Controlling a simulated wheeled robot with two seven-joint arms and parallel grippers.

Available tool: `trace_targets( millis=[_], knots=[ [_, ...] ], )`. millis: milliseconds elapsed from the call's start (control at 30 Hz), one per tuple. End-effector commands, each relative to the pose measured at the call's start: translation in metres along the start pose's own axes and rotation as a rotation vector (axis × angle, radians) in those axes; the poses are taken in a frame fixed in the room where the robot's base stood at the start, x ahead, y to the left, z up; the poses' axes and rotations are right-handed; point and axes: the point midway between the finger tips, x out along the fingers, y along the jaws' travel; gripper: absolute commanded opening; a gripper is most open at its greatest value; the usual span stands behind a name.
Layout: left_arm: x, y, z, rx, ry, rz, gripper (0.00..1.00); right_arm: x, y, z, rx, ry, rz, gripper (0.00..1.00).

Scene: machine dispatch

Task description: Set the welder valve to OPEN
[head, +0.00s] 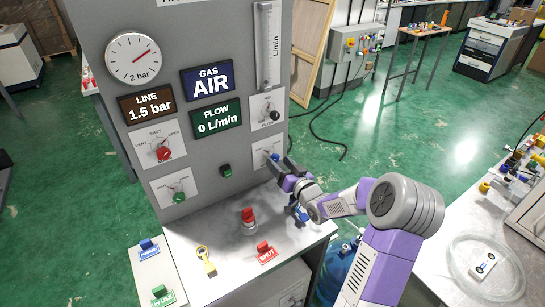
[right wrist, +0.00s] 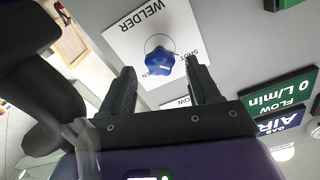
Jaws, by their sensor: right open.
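The welder valve is a blue knob on a white plate marked WELDER, seen in the right wrist view (right wrist: 160,61). In the head view its plate (head: 262,152) is at the lower right of the grey panel, and the blue knob (head: 275,156) is partly hidden by my gripper. My right gripper (head: 279,163) is open in front of it. In the right wrist view its two fingers (right wrist: 159,72) stand either side of the knob, apart from each other. I cannot tell whether they touch it or which mark it points at. My left gripper is not in view.
The grey panel also bears a red knob (head: 163,153), a green knob (head: 179,197), a black knob (head: 274,115) and a gauge (head: 133,59) reading. On the shelf below are a red plunger button (head: 249,217), a padlock (head: 205,259) and a red SHUT tag (head: 266,252).

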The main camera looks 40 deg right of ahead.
Motion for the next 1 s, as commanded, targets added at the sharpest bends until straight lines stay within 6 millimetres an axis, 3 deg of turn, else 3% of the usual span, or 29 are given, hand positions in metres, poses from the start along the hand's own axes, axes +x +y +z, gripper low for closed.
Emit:
trace_targets(
  millis=[233,600,933,1000],
  knots=[
    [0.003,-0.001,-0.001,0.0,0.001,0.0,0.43,0.032,0.0,0.001,0.001,0.0,-0.001,0.61],
    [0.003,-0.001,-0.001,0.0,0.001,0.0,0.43,0.038,0.0,0.0,0.001,-0.001,0.0,0.6],
    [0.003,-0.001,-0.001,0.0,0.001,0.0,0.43,0.038,0.0,0.0,0.001,-0.001,0.0,0.09],
    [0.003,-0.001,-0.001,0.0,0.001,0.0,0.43,0.038,0.0,0.0,0.001,-0.001,0.0,0.05]
  ],
)
